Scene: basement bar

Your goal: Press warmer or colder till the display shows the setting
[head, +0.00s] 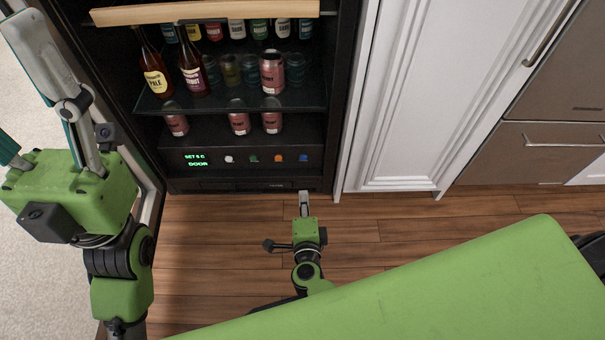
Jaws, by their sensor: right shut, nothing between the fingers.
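The display (195,160) on the dark control panel at the bottom of the drinks cooler reads "SET 5 C" in green, with "DOOR" below it. To its right is a row of small round buttons: white (229,159), green (253,158), orange (278,157) and blue (303,158). I cannot read any labels by them. My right gripper (304,199) is shut and empty, below the blue button in the picture and not visibly touching the panel. My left gripper (40,115) is at the left edge, its fingers spread apart; one runs out of view.
The cooler's shelves (215,101) hold bottles and cans, with a wooden shelf front (205,12) at the top. A dark door-like panel (110,75) stands along the left. White cabinet doors (405,95) are at right. The wood floor (220,235) in front is partly clear.

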